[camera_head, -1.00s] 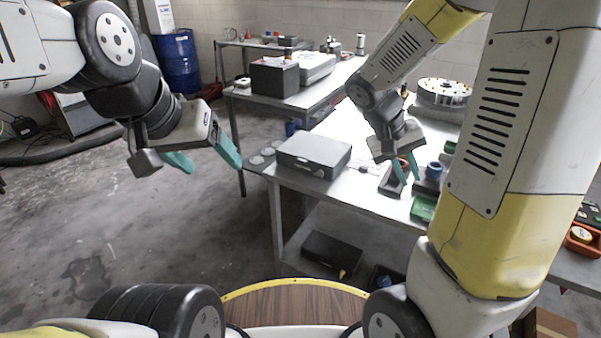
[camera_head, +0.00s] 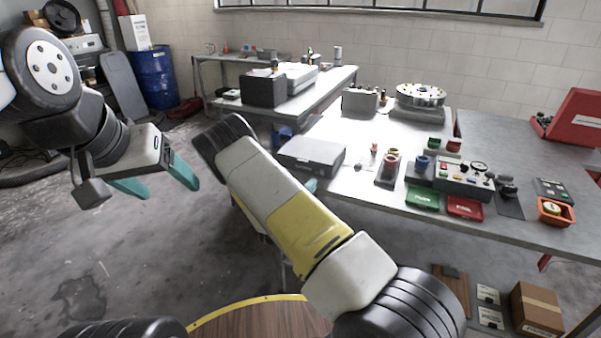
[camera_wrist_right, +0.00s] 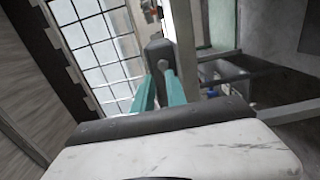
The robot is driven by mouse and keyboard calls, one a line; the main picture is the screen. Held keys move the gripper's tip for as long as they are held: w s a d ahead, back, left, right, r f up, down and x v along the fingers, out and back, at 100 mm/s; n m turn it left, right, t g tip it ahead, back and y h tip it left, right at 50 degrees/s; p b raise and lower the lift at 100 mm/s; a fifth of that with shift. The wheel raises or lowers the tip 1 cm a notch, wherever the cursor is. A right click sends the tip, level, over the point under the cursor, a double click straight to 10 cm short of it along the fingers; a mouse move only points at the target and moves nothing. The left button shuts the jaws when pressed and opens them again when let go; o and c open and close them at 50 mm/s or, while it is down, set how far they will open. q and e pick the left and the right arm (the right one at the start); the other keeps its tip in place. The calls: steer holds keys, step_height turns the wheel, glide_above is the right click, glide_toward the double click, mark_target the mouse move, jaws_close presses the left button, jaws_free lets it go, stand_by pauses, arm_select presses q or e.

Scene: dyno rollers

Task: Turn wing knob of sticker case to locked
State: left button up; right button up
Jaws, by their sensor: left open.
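A grey flat case (camera_head: 311,154), which I take to be the sticker case, lies shut at the near left corner of the long table. In the right wrist view, a dark grey block (camera_wrist_right: 157,48) with a small rounded knob-like part (camera_wrist_right: 165,63) shows just beyond the fingertips; I cannot tell its turn position. My right gripper (camera_wrist_right: 162,84) has its teal fingers apart with nothing clearly between them. In the head view its arm hides most of it; a bit of teal shows below the case. My left gripper (camera_head: 158,182) is open and empty over the floor.
The table (camera_head: 380,212) also bears a red-ringed stand (camera_head: 391,160), a green tray (camera_head: 422,197), a red tray (camera_head: 464,207), a control box (camera_head: 464,177) and a round fixture (camera_head: 420,95). A black box (camera_head: 264,89) stands on the rear table.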

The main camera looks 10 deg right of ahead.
mark_target(318, 175)
steer(key=x, duration=0.7)
steer(key=shift+w+a+f, duration=0.15)
steer(key=shift+w+f, duration=0.15)
steer(key=shift+w, duration=0.1)
jaws_close()
